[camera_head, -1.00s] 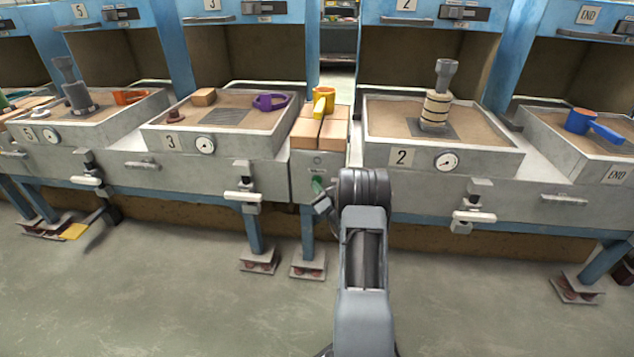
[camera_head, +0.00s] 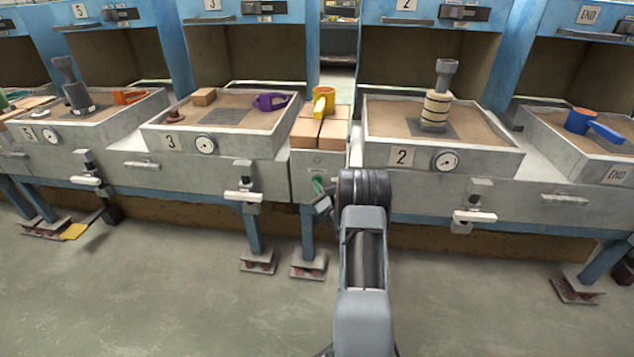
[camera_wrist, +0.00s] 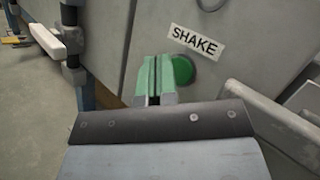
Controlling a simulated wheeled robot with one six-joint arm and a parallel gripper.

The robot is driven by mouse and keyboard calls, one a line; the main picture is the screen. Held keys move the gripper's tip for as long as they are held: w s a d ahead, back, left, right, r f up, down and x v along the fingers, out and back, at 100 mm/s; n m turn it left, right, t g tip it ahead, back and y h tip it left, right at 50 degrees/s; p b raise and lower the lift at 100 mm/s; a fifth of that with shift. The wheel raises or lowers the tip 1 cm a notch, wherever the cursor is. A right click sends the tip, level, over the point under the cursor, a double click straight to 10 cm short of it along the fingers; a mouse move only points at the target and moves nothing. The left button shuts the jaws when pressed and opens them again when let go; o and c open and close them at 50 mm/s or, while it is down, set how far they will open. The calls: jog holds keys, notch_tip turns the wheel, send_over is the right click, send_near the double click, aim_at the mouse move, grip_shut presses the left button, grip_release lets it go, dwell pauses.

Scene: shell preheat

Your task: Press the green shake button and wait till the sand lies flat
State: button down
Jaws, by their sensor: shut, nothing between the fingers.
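The round green button (camera_wrist: 182,70) sits on a grey panel beside a white SHAKE label (camera_wrist: 195,44) in the wrist view. My gripper (camera_wrist: 155,60) has green fingers, shut and empty, just left of the button in that picture. I cannot tell whether the fingertips touch the panel or the button's edge. In the head view my gripper (camera_head: 318,186) is small and partly hidden by my arm, at the grey cabinet between trays 3 and 2. Sand shows in tray 2 (camera_head: 480,160) and tray 3 (camera_head: 225,150); it looks roughly level, but fine relief is too small to tell.
A yellow scoop (camera_head: 322,97) lies on tan blocks (camera_head: 318,133) atop the cabinet. A ringed grey column (camera_head: 437,105) stands in tray 2. Purple (camera_head: 268,101) and blue (camera_head: 590,124) tools lie in neighbouring trays. White-handled levers (camera_head: 243,196) stick out in front. The floor in front is clear.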

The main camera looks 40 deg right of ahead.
jog(key=shift+w+d, duration=0.1)
jog(key=shift+w+d, duration=0.15)
jog(key=shift+w+d+r+b, duration=0.3)
jog(key=shift+d+r+b, duration=0.2)
jog(key=shift+b, duration=0.15)
dwell(1.4)
jog(key=shift+s+a+f, duration=0.1)
jog(key=shift+s+a, duration=0.1)
jog(key=shift+a, duration=0.05)
dwell(0.5)
jog(key=shift+s+a+f+p, duration=0.15)
jog(key=shift+s+a+p, duration=0.1)
jog(key=shift+s+a, duration=0.7)
jog(key=shift+s+a+f+p, duration=0.15)
jog(key=shift+s+a+p, duration=0.05)
jog(key=shift+s+a, duration=0.7)
